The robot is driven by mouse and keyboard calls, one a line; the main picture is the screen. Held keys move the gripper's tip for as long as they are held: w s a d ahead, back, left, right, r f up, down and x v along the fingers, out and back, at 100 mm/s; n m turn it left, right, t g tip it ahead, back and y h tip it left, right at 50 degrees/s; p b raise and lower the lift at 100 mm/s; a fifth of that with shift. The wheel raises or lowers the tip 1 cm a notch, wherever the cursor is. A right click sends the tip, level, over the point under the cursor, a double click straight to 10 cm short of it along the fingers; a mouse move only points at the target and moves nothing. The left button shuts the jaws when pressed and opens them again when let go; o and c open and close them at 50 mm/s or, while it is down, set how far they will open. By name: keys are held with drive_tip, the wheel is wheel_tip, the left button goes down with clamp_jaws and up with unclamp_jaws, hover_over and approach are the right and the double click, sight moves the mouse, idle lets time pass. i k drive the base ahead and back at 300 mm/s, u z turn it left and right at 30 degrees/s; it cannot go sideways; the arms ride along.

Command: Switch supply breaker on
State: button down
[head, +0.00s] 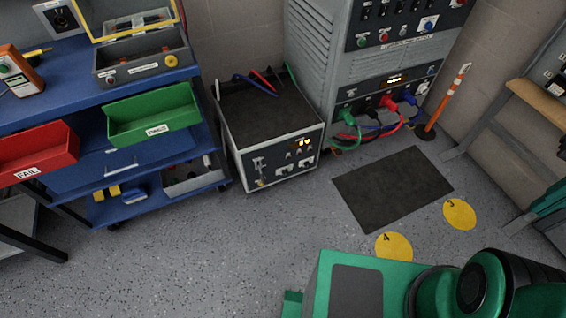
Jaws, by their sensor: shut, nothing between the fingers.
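A tall grey cabinet (312,50) stands at the back, right of centre. Its upper black panel (408,20) has rows of small dark switches, a blue-marked knob (427,24) and coloured buttons; the top is cut off. Which switch is the supply breaker, and its position, I cannot tell. The cabinet's lower panel (365,88) has a lit amber display and green, red and blue plugs with cables. A grey box unit (238,170) with a dark top and a lit amber display stands left of the cabinet on the floor. My gripper is out of view; my green arm shows at bottom right.
A blue cart (60,78) with a green bin (152,114), a red bin (38,149) and an open yellow-rimmed case (143,66) stands left. A black mat (392,188) lies before the cabinet. An orange-white post (445,97) stands right of it. Floor at centre is clear.

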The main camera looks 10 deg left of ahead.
sight(263, 179)
drive_tip(key=z, duration=0.05)
drive_tip(key=k, duration=0.65)
drive_tip(key=u, duration=0.5)
drive_tip(key=i, duration=1.55)
drive_tip(key=u, duration=0.15)
